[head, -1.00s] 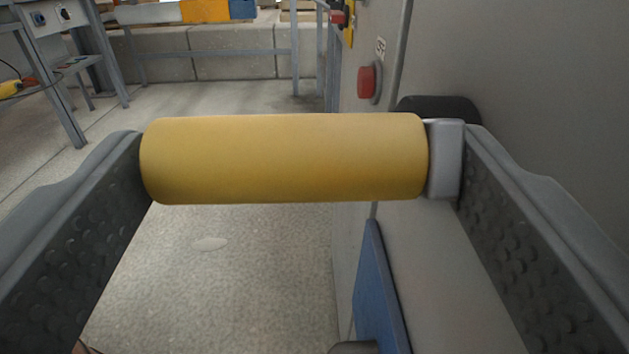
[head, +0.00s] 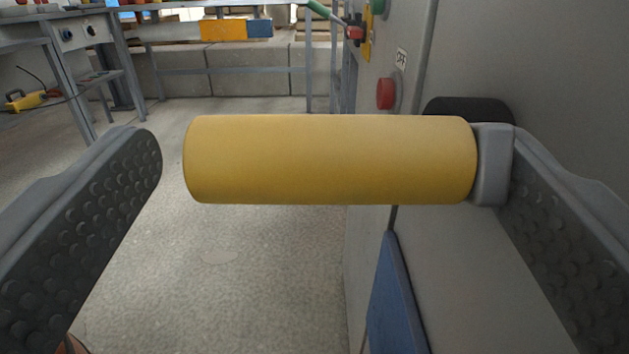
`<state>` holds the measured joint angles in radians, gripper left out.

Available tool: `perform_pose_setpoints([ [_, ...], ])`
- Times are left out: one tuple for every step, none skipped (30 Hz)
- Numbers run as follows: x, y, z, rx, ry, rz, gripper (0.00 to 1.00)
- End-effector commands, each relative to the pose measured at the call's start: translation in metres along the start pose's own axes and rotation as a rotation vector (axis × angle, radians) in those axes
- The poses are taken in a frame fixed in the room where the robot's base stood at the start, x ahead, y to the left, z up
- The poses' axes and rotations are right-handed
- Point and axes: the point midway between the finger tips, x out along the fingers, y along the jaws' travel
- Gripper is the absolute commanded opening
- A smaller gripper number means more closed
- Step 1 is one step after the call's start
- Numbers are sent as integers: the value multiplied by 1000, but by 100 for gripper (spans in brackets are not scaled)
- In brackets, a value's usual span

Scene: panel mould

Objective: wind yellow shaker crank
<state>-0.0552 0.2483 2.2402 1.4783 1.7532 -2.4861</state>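The yellow crank handle (head: 330,160) is a thick cylinder lying level across the head view. Its right end joins a grey crank arm (head: 494,165). My gripper (head: 335,165) has its fingers spread on either side of the handle's length. The left finger stands apart from the handle's free end, with a visible gap. The right finger is close beside the grey crank arm; I cannot tell whether they touch. A black round part (head: 468,108) shows behind the crank arm.
A grey panel wall (head: 540,60) fills the right side, with a red button (head: 386,94), a green button (head: 377,6) and a blue plate (head: 392,300). Concrete floor (head: 240,290) lies open below and left. A metal bench (head: 75,90) and a yellow tool (head: 25,100) are at the far left.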

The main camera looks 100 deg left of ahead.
Motion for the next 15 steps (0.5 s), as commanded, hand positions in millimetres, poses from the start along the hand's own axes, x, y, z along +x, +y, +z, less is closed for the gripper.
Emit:
perform_pose_setpoints([
  [0,0,0,-1,0,0,90],
  [0,0,0,-1,0,0,90],
  [0,0,0,-1,0,1,90],
  [0,1,0,-1,0,1,90],
  [0,1,-1,-2,0,1,90],
  [0,1,-1,-2,0,1,90],
  [0,1,-1,-2,0,2,90],
  [0,1,-1,-2,0,2,90],
  [0,1,-1,-2,0,2,90],
  [0,1,-1,-2,0,2,90],
  [0,1,-1,-2,0,2,90],
  [-1,1,-1,-3,0,3,90],
  [-2,1,-1,-3,0,3,90],
  [-3,2,-1,-3,0,3,90],
  [-5,2,-1,-3,0,3,90],
])
